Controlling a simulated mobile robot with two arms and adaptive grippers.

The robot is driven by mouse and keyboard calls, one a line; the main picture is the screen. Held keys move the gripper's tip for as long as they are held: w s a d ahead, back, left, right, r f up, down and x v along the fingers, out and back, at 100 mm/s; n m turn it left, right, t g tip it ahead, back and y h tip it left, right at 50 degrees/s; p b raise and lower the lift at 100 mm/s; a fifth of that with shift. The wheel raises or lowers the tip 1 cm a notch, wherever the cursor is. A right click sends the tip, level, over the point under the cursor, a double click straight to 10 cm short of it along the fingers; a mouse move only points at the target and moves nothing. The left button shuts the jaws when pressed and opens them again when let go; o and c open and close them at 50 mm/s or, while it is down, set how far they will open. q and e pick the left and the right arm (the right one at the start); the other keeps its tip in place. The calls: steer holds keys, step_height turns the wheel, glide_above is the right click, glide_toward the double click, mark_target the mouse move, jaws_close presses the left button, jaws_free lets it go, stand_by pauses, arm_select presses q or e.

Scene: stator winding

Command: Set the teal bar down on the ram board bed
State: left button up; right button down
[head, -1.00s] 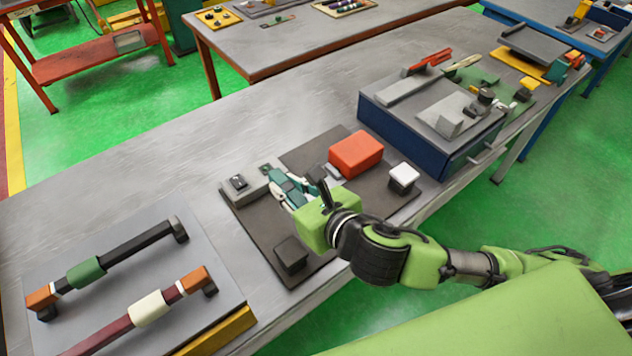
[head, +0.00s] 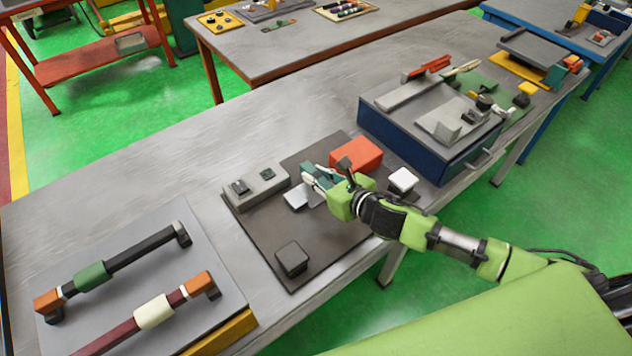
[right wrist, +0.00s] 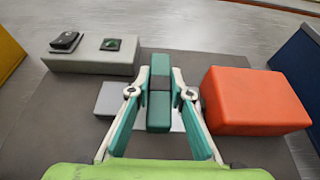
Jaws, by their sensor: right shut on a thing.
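The teal bar (right wrist: 159,112), with a dark band around its middle, is held upright in the right wrist view between the white and teal fingers of my right gripper (right wrist: 160,90). The gripper (head: 312,178) is shut on it, above the dark ram board (head: 262,228). A light grey plate (right wrist: 112,98), which looks like the bed, lies partly behind the bar and fingers; in the head view the plate (head: 296,198) shows just left of the gripper. Whether the bar touches the plate is not clear. My left gripper is not in view.
A red block (right wrist: 255,100) stands close right of the gripper. A grey box (right wrist: 95,58) with a black switch and green button stands at the back left. A blue drawer unit (head: 430,130) is beyond.

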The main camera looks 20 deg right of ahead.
step_height(320, 180, down, 2)
steer(key=shift+s+a+f, duration=0.1)
steer(key=shift+a, duration=0.05)
steer(key=shift+f, duration=0.1)
steer(key=shift+f, duration=0.1)
steer(key=c, duration=1.8)
jaws_free()
steer(key=shift+f, duration=0.1)
steer(key=shift+c, duration=0.2)
steer(key=shift+s, duration=0.15)
steer(key=b+v, duration=0.1)
steer(key=v, duration=1)
steer(key=shift+b, duration=0.35)
steer(key=shift+s+r, duration=0.3)
steer(key=shift+r, duration=0.15)
